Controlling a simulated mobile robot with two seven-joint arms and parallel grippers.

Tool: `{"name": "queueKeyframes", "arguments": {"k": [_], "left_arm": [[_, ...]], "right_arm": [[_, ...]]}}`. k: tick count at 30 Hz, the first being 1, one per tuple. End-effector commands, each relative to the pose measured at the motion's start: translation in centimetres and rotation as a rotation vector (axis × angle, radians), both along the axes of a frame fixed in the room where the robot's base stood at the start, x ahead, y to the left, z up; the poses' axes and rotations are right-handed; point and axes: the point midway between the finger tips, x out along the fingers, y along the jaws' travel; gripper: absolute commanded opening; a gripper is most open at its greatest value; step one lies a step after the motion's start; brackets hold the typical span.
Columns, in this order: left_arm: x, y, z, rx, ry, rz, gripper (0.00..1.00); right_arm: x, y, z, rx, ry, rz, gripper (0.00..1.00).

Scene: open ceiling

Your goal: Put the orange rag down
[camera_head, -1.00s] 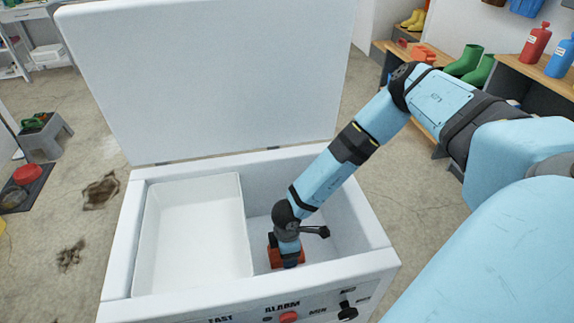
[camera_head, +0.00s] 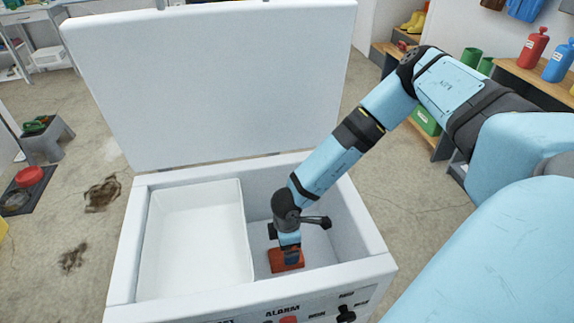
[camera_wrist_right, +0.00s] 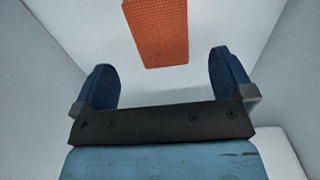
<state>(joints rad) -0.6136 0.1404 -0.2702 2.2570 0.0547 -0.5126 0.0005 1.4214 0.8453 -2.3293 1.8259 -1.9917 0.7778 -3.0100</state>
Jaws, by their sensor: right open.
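The orange rag (camera_head: 288,262) lies on the floor of the right compartment of the open white chest (camera_head: 118,262). It also shows in the right wrist view (camera_wrist_right: 157,32), flat and rectangular, beyond the fingertips. My right gripper (camera_head: 286,252) reaches down into that compartment, just above the rag in the head view. In the right wrist view its two blue fingers (camera_wrist_right: 164,78) are spread wide with nothing between them, and the rag is apart from them. My left gripper is not in view.
A white tray (camera_head: 243,235) fills the chest's left compartment and is empty. The raised lid (camera_head: 210,80) stands behind. The front panel has a red alarm button (camera_head: 288,320) and black knobs. Shelves with bottles (camera_head: 535,47) stand at the back right.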

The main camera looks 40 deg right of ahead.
Motion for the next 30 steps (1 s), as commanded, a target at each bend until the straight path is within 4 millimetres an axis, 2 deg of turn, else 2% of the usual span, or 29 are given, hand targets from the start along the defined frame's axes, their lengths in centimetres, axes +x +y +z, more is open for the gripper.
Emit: {"name": "queueKeyframes", "arguments": {"k": [1,3,9,30], "left_arm": [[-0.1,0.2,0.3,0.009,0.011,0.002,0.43],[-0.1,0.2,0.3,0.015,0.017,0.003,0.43],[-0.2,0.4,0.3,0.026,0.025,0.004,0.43],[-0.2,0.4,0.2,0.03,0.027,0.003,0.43]], "right_arm": [[0.1,0.0,1.6,0.0,-0.002,0.0,0.99],[0.1,0.0,2.9,-0.001,-0.002,0.001,0.99],[0.1,0.0,5.2,-0.001,0.0,0.0,0.99],[0.0,0.0,5.8,-0.001,0.0,0.0,0.99]]}}
